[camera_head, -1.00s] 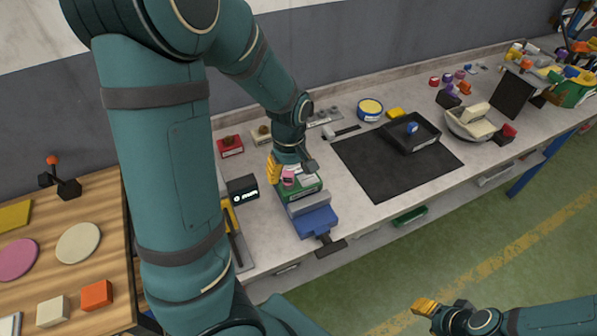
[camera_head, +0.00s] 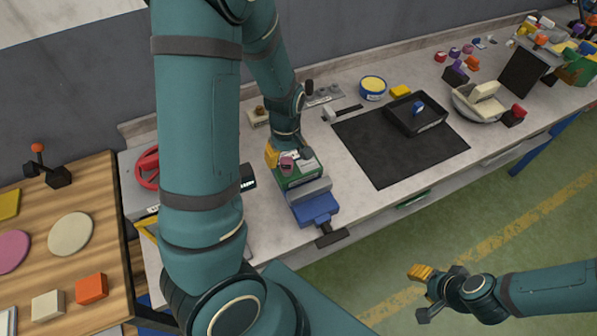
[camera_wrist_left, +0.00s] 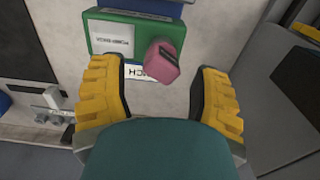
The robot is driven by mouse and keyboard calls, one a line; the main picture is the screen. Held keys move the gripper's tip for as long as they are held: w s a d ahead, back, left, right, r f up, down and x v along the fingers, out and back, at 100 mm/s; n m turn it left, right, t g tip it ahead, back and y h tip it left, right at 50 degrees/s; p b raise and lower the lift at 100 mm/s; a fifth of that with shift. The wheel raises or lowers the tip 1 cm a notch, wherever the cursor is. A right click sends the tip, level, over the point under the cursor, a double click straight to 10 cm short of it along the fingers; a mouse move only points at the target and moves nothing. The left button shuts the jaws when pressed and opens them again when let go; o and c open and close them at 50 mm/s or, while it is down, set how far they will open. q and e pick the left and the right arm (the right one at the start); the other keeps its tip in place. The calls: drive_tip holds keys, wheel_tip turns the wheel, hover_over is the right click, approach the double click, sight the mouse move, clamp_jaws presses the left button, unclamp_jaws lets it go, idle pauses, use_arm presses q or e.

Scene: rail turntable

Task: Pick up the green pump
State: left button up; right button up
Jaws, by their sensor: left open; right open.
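The green pump (camera_head: 294,183) is a green block with a white label and a pink knob (camera_head: 287,163), next to a blue vise (camera_head: 315,208) on the bench. It also shows in the left wrist view (camera_wrist_left: 105,35). My left gripper (camera_head: 285,156) is open above the pump's back end. In the left wrist view the yellow fingers of my left gripper (camera_wrist_left: 158,75) stand apart, with the pink knob (camera_wrist_left: 162,62) between and slightly beyond them. Contact cannot be told. My right gripper (camera_head: 426,291) is open and empty over the floor, away from the bench.
A black mat (camera_head: 375,160) and a black tray (camera_head: 430,128) lie right of the pump. A small black box (camera_head: 248,178) stands just left of it. A red handwheel (camera_head: 148,168) is at the bench's left end. A wooden table (camera_head: 110,215) stands further left.

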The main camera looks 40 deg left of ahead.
sight(287, 168)
use_arm(q)
drive_tip(key=shift+a+f+b, duration=0.15)
drive_tip(key=shift+f+b, duration=0.15)
drive_tip(key=shift+f, duration=2.5)
drive_tip(key=shift+s, duration=0.1)
clamp_jaws()
